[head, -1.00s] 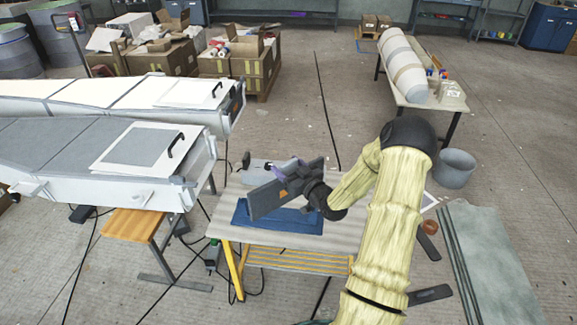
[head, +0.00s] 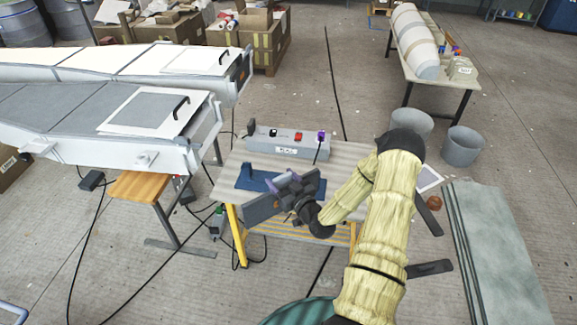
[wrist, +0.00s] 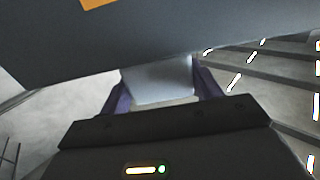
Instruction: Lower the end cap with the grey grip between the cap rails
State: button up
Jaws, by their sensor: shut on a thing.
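My gripper (head: 282,196) is shut on the end cap (head: 262,209), a dark grey flat plate held tilted in the air over the front part of the small table. In the wrist view the cap (wrist: 130,38) fills the top with an orange mark on it. Its grey grip (wrist: 158,80) sits between my two purple fingers. The near mould (head: 60,112) lies to the left, its right end (head: 214,128) facing my side. The cap is well apart from that end. I cannot make out the cap rails clearly there.
The table (head: 345,160) carries a grey power box (head: 288,143) and a blue stand (head: 247,176). A second mould (head: 110,72) lies behind the near one. An orange-topped bench (head: 150,187) stands below the near mould. Black cables (head: 85,235) cross the floor. Two grey buckets (head: 463,147) stand right.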

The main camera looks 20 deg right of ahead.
jog(key=s+a+f+h+b, duration=0.1)
jog(key=s+a+f+b, duration=0.1)
jog(key=f, duration=0.3)
jog(key=s+a+f+m+h+b, duration=0.1)
jog(key=s+a+f, duration=0.3)
jog(key=a+f, duration=0.1)
jog(key=s+a+f+m+h+b, duration=0.1)
jog(key=s+a+f+b, duration=0.1)
jog(key=f, duration=0.5)
jog(key=shift+s+a+f+b, duration=0.3)
jog(key=shift+s+a, duration=0.45)
jog(key=shift+a, duration=0.15)
jog(key=shift+w, duration=0.15)
